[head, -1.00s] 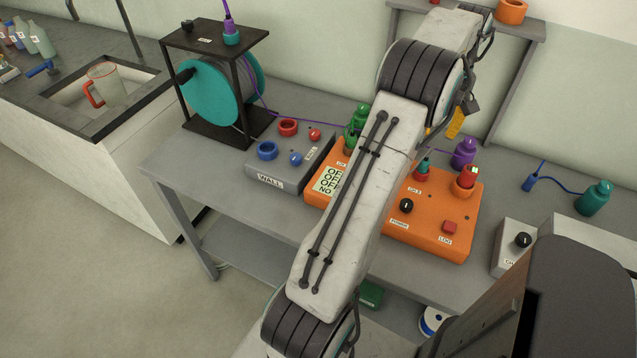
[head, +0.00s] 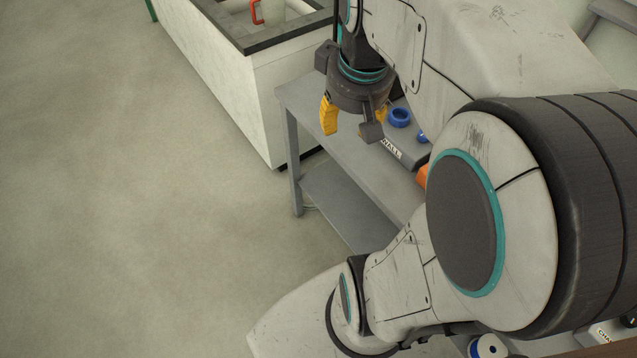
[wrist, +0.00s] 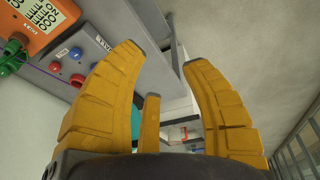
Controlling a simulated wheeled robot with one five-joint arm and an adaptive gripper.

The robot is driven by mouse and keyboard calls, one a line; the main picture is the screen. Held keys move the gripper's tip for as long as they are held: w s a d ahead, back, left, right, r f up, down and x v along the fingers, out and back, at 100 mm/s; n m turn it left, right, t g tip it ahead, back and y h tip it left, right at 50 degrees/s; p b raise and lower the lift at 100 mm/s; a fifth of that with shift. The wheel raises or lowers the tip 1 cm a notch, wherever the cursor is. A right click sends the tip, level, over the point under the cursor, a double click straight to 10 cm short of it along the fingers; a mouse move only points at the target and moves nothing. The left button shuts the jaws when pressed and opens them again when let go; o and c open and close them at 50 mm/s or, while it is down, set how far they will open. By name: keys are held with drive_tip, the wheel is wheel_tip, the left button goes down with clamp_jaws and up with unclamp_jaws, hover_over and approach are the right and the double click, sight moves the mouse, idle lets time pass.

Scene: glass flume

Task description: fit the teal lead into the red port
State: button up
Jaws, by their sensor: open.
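My gripper (head: 350,124) is open and empty, with yellow fingers pointing down over the left end of the grey bench. In the wrist view its fingers (wrist: 164,58) are spread with nothing between the tips. The grey WALL box is beside it, with a red ring port (wrist: 77,80) and a blue ring port (head: 399,117). The red port is hidden behind my arm in the head view. I cannot pick out the teal lead for sure now; a teal surface (wrist: 135,116) shows between the fingers, probably the reel.
The orange box (wrist: 40,22) stands beside the WALL box, with a green plug (wrist: 11,57) near it. The sink counter (head: 285,75) is left of the bench. Open floor (head: 150,220) lies in front. My arm hides most of the bench.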

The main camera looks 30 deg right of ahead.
drive_tip(key=s+a+f+n+t+y, duration=0.1)
drive_tip(key=s+a+f, duration=0.3)
drive_tip(key=a, duration=0.6)
drive_tip(key=shift+s+n, duration=0.4)
drive_tip(key=shift+s, duration=0.85)
